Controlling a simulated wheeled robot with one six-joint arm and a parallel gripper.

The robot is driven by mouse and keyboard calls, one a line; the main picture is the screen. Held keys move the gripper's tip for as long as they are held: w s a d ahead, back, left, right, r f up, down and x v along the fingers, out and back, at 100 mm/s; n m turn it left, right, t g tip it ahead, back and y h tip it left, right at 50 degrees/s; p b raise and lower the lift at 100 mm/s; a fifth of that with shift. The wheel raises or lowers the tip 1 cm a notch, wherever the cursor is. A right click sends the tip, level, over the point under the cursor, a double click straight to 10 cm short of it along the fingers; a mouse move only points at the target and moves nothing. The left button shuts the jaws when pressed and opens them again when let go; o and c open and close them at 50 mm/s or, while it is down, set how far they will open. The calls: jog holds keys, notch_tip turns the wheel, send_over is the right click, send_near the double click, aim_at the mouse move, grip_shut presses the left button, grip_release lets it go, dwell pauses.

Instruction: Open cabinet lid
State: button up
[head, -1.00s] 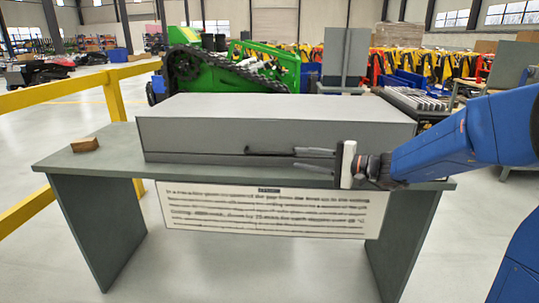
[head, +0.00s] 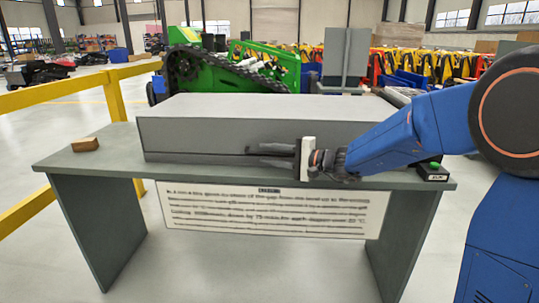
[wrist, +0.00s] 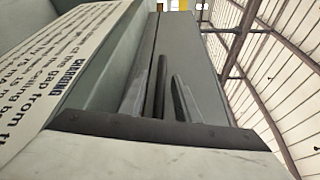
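The cabinet (head: 230,132) is a long, low grey box on a grey-green table, its lid (head: 270,107) down. A dark seam runs along its front. My gripper (head: 262,155) is at the right half of the front, its fingers pointing left along it. In the wrist view a dark bar, seemingly the handle (wrist: 160,85), lies between my two fingers (wrist: 163,98). The fingers are apart, with narrow gaps seen beside the bar; I cannot tell whether either touches it. In the head view the fingers mostly hide the handle.
A wooden block (head: 85,145) lies on the table's left end. A small black box with a green top (head: 432,171) is at the right end. A sign (head: 265,212) hangs on the table's front. A yellow railing (head: 115,95) stands at left.

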grip_shut()
